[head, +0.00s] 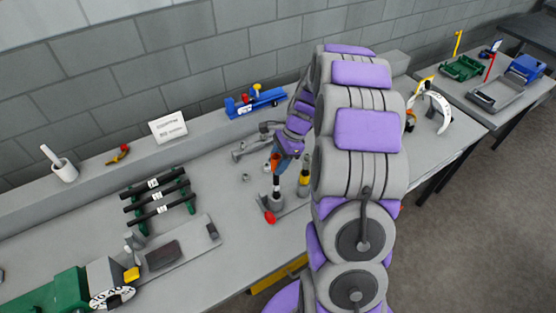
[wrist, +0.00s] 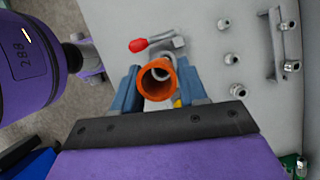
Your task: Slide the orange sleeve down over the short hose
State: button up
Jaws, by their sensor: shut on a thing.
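The orange sleeve (wrist: 151,93) is an open tube between the two blue fingers of my gripper (wrist: 160,82) in the wrist view. The gripper is shut on it, and I look down into its bore, where a grey part shows. In the head view my gripper (head: 280,161) is above the bench with the orange sleeve (head: 275,161) partly hidden by the fingers. Directly below it a short black hose (head: 277,182) stands upright on a grey fitting. I cannot tell whether the sleeve is around the hose's top or just above it.
A red-handled part (head: 269,217) lies just in front of the fitting. A yellow-and-black upright piece (head: 304,178) stands close on the right. A rack of black hoses (head: 155,198) is at left. Several small metal fittings (wrist: 232,58) dot the bench.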

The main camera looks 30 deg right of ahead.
aim_at(278, 181)
jog(key=shift+f, duration=5.3)
jog(key=o, duration=1.1)
jog(key=w+p+v, duration=0.1)
jog(key=v, duration=1.6)
jog(key=shift+s, duration=0.45)
jog(key=shift+r, duration=0.15)
